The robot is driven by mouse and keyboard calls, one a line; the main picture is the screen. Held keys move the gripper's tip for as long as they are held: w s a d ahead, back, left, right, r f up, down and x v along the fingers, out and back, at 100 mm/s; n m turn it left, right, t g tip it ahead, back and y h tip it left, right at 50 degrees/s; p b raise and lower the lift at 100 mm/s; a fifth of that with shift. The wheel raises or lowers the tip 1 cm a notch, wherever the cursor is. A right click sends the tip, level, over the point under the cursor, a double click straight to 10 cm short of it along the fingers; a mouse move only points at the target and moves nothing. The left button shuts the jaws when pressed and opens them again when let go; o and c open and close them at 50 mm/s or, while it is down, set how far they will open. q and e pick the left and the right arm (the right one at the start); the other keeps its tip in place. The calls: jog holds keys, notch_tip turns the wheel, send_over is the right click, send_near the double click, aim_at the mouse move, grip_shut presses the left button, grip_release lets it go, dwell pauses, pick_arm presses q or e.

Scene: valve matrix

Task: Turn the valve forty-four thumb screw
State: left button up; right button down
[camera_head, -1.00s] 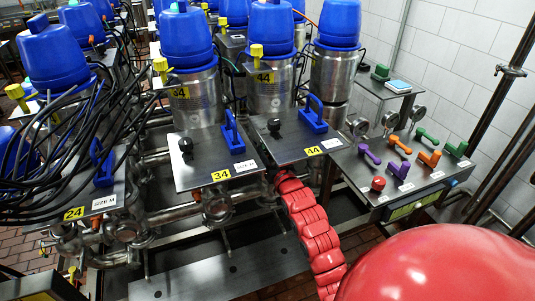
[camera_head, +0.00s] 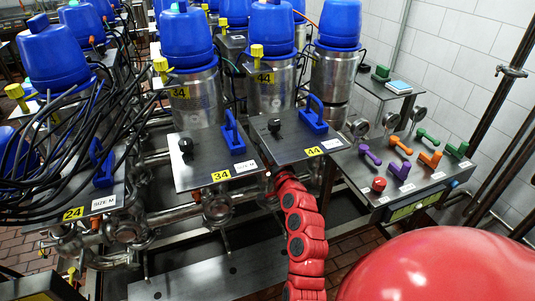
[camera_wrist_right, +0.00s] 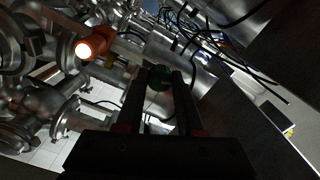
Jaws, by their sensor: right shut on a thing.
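The valve labelled 44 (camera_head: 265,78) is a steel cylinder with a blue cap behind a flat metal plate (camera_head: 290,146) with a yellow 44 label. A black knob (camera_head: 274,125) and a blue handle (camera_head: 313,115) stand on that plate. My red right arm (camera_head: 304,225) reaches up to the plate's front edge, and its gripper is hidden beneath the plate in the head view. In the right wrist view my right gripper (camera_wrist_right: 160,82) is shut on a small dark green round knob (camera_wrist_right: 159,74), seemingly the thumb screw. My left gripper is not in view.
An orange fitting (camera_wrist_right: 92,46) with a bright end and steel pipes (camera_wrist_right: 75,110) lie close to the right gripper. Plate 34 (camera_head: 205,165) is at the left. A side panel (camera_head: 405,180) with coloured handles stands at the right. Black cables (camera_head: 80,165) crowd the far left.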

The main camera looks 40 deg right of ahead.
jog(key=m, duration=0.4)
jog(key=shift+m+p, duration=0.3)
jog(key=shift+m, duration=0.1)
dwell(0.4)
jog(key=c, duration=0.5)
grip_release()
jog(key=shift+s, duration=0.1)
